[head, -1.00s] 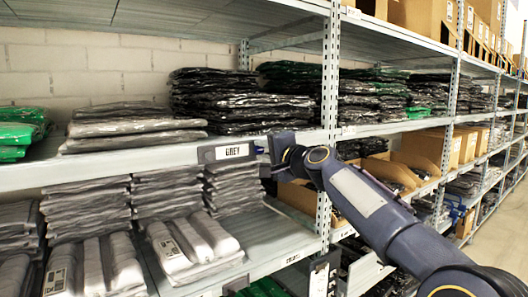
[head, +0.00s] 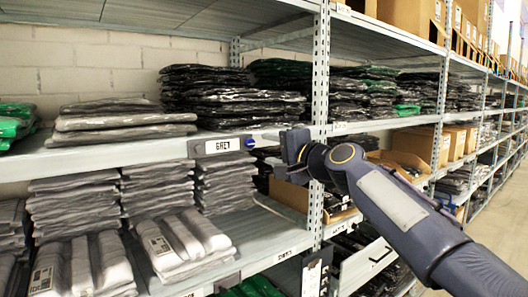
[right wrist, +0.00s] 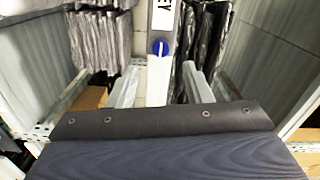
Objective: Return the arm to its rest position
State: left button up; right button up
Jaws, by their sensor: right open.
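My right arm (head: 395,210) reaches in from the lower right. It is dark blue-grey with a pale panel. Its gripper (head: 270,155) is at the front edge of the middle shelf (head: 170,152), just right of the "GREY" label (head: 222,145). In the right wrist view the two pale fingers (right wrist: 161,88) stand apart, with the shelf edge strip and a blue round knob (right wrist: 160,47) seen between them. Nothing is held. I cannot tell whether the fingers touch the shelf edge. My left gripper is not in view.
Grey folded garments (head: 125,122) and dark bagged stacks (head: 225,95) lie on the middle shelf. More grey stacks (head: 75,205) fill the shelf below. A metal upright (head: 319,110) stands close behind my arm. The aisle floor at the lower right is clear.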

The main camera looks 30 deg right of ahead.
jog(key=shift+s, duration=0.2)
dwell(0.4)
jog(key=s+a+f+n+g+p, duration=0.1)
jog(key=s+a+f+n+g, duration=0.3)
jog(key=s+f, duration=0.5)
jog(key=s+a+f+n+g+y, duration=0.1)
jog(key=s+a+f+n+g, duration=0.3)
jog(key=f, duration=1.1)
jog(key=s+a+f+n+g+y+p, duration=0.1)
jog(key=s+a+f+n+g, duration=0.3)
jog(key=s+a+f, duration=0.5)
jog(key=s+f+n, duration=0.1)
jog(key=s+f, duration=0.2)
jog(key=s, duration=0.4)
jog(key=shift+s+a+f+p, duration=0.2)
jog(key=shift+a+p, duration=0.05)
jog(key=shift+p, duration=0.1)
